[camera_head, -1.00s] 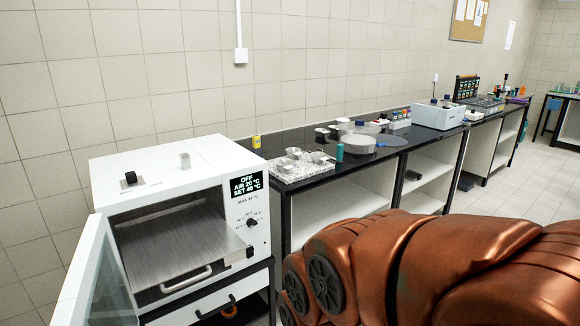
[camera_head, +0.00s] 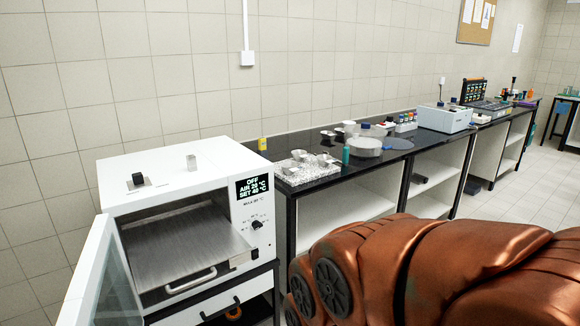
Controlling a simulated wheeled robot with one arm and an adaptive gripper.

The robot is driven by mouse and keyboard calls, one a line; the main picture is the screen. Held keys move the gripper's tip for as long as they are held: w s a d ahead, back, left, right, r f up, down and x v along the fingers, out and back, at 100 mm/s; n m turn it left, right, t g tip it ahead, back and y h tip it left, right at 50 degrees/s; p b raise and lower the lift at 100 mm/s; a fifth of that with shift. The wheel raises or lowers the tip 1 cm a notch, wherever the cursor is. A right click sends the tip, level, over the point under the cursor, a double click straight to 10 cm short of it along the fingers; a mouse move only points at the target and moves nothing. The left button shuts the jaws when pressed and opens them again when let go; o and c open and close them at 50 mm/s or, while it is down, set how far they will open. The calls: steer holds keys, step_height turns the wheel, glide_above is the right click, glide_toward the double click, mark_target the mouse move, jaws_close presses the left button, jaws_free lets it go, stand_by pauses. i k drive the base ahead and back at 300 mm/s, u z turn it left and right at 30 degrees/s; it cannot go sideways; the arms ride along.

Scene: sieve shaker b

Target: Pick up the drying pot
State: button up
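Several small metal pots stand on the dark bench, and I cannot tell which one is the drying pot. Small metal bowls (camera_head: 299,155) sit on a speckled slab (camera_head: 292,177) at the bench's near end. Another small dark-topped metal pot (camera_head: 328,135) stands behind them. The white drying oven (camera_head: 120,180) has its door open at left, and a bare metal shelf (camera_head: 185,248) extends from its mouth. My copper-coloured arm fills the lower right, but my gripper's fingers are not in view.
A green bottle (camera_head: 346,155), a round metal sieve or pan (camera_head: 366,147) and a blue-grey disc (camera_head: 398,143) stand right of the slab. A yellow container (camera_head: 262,144) is behind it. A white instrument (camera_head: 445,118) stands farther along. The oven door (camera_head: 98,275) juts forward. Floor at right is clear.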

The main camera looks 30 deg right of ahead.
mark_target(291, 170)
steer(key=z, duration=0.55)
steer(key=i, duration=0.75)
steer(key=z, duration=0.8)
steer(key=i, duration=0.95)
steer(key=u, duration=0.55)
steer(key=i, duration=0.9)
steer(key=u, duration=0.6)
